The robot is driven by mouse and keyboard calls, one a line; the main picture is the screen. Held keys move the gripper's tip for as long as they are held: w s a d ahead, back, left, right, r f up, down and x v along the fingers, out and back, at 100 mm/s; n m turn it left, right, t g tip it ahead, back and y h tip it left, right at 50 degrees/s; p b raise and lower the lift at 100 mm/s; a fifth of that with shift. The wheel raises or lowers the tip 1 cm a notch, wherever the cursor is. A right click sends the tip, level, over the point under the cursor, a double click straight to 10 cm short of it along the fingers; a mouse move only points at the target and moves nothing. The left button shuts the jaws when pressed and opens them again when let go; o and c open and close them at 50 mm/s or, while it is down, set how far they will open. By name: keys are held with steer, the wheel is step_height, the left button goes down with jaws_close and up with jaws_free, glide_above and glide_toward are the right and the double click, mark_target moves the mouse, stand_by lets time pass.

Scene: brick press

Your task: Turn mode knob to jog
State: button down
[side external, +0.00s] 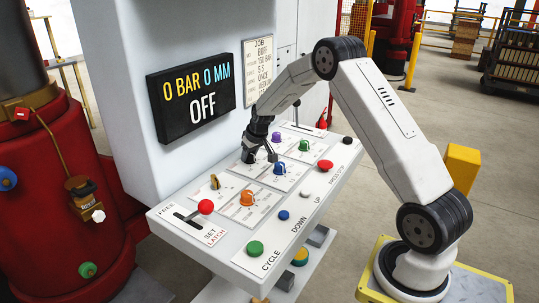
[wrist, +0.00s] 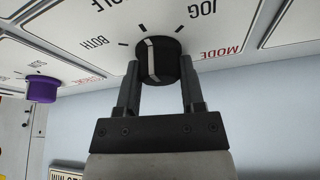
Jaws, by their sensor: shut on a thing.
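The mode knob (wrist: 153,66) is black with a white pointer stripe. The stripe points up, between those two, toward a partly cut-off label ending in "OLE" (wrist: 126,4). My gripper (wrist: 159,64) is shut on the knob, one finger on each side. In the side view my gripper (side external: 262,153) is low over the sloped panel's back part, and it hides the knob there.
A purple knob (side external: 276,137) is close to my gripper, with blue (side external: 279,168) and green (side external: 304,145) knobs nearby. The panel also has an orange knob (side external: 247,198), a red-balled lever (side external: 206,207) and push buttons. The display (side external: 203,95) reads 0 BAR, 0 MM, OFF.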

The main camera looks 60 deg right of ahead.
steer(key=shift+m, duration=0.4)
steer(key=shift+m+g+h, duration=0.3)
steer(key=shift+m+h, duration=0.5)
steer(key=shift+m, duration=1.2)
steer(key=shift+m+g+h, duration=0.35)
steer(key=shift+m, duration=0.9)
steer(key=shift+m+g+h, duration=0.35)
steer(key=shift+m, duration=0.9)
steer(key=shift+c, duration=1)
jaws_free()
steer(key=shift+r, duration=0.1)
steer(key=v, duration=0.7)
steer(key=shift+a+r, duration=0.2)
steer(key=shift+r, duration=0.1)
